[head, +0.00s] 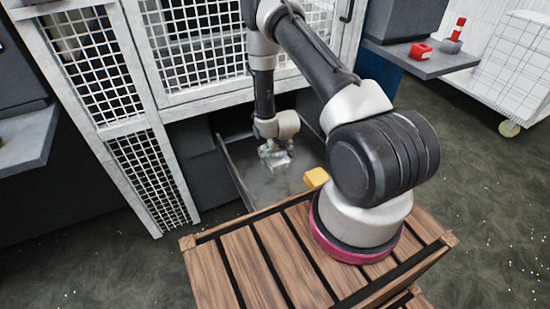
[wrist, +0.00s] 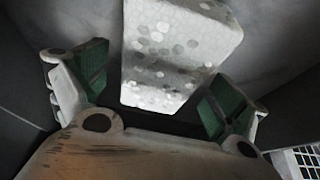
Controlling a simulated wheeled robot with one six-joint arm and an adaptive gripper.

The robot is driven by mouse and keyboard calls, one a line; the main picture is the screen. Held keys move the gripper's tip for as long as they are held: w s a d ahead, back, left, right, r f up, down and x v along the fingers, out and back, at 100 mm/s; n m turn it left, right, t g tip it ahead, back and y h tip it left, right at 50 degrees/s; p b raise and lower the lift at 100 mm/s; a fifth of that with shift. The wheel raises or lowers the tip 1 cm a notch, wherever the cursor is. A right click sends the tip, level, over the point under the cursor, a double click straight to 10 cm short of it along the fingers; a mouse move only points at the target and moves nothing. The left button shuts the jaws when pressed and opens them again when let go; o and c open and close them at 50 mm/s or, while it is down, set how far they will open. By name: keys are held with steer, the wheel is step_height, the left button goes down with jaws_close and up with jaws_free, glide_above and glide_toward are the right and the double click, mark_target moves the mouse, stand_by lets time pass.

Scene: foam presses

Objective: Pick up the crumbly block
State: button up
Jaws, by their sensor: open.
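The crumbly block (wrist: 182,40) is a pale grey-white block with a speckled, pitted surface. In the wrist view it runs from the top edge down to between the green-padded fingers of my gripper (wrist: 157,92). The fingers are apart, with a visible gap on each side of the block. In the head view my gripper (head: 271,151) points down over a dark grey tray (head: 258,187) below the caged press. A pale shape at its fingertips there is too small to separate clearly into block and fingers.
A yellow block (head: 316,178) lies at the right of the tray, near my arm. The tray has raised side walls. A white mesh cage (head: 205,55) stands behind. A grey shelf (head: 425,62) at right holds a red block (head: 420,51) and a red-topped item (head: 455,36).

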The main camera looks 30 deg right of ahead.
steer(key=shift+w+f, duration=0.1)
steer(key=shift+f, duration=0.2)
steer(key=c, duration=1)
steer(key=shift+r, duration=0.15)
